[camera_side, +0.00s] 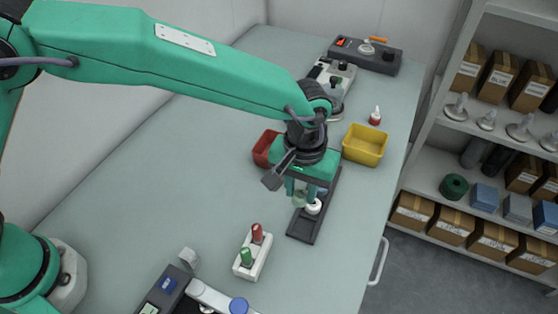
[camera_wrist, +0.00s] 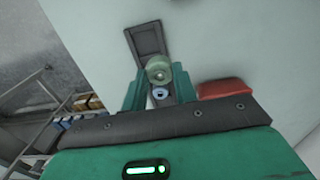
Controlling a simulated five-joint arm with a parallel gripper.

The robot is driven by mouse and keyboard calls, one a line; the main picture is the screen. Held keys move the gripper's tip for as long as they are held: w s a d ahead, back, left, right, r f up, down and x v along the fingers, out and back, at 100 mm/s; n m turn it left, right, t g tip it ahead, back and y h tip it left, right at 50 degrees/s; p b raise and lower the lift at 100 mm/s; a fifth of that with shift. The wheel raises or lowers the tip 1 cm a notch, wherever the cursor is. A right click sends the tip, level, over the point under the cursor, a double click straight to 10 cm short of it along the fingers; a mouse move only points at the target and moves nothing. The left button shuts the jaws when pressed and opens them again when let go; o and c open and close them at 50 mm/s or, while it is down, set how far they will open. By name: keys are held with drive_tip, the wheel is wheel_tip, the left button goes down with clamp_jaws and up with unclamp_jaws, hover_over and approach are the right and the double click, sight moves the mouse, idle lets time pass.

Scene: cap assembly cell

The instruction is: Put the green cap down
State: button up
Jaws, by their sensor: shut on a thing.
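My gripper (camera_side: 305,192) is over the black tray (camera_side: 302,228) and points down. It is shut on a pale green cap (camera_side: 299,198), which also shows between the fingertips in the wrist view (camera_wrist: 158,68). A white round piece (camera_side: 313,207) is beside the cap at the tray; in the wrist view a blue-white ringed piece (camera_wrist: 160,93) shows between the fingers. The tray also shows beyond the fingers in the wrist view (camera_wrist: 146,40). I cannot tell whether the cap touches the tray. My gripper hides part of the tray.
A red bin (camera_side: 264,150) is left of my gripper, and a yellow bin (camera_side: 366,143) is behind right. A white holder (camera_side: 243,270) with a red and a green piece stands in front. Devices stand at the back and front. The table's left middle is clear.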

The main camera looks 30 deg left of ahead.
drive_tip(key=w+a+r+n, duration=0.1)
drive_tip(key=w+a+r, duration=0.2)
drive_tip(key=a+r, duration=0.2)
drive_tip(key=w+a+f, duration=0.2)
drive_tip(key=w, duration=0.1)
drive_tip(key=w+a+f, duration=0.2)
drive_tip(key=w+f, duration=0.1)
drive_tip(key=w, duration=0.1)
drive_tip(key=w+a+f, duration=0.2)
drive_tip(key=w, duration=0.1)
drive_tip(key=shift+w+a+f, duration=0.15)
drive_tip(key=shift+a+f, duration=0.05)
drive_tip(key=shift+f, duration=2.05)
drive_tip(key=shift+f, duration=0.35)
drive_tip(key=o, duration=0.7)
drive_tip(key=shift+r, duration=0.1)
wheel_tip(320, 180, up, 13)
drive_tip(key=shift+f, duration=0.2)
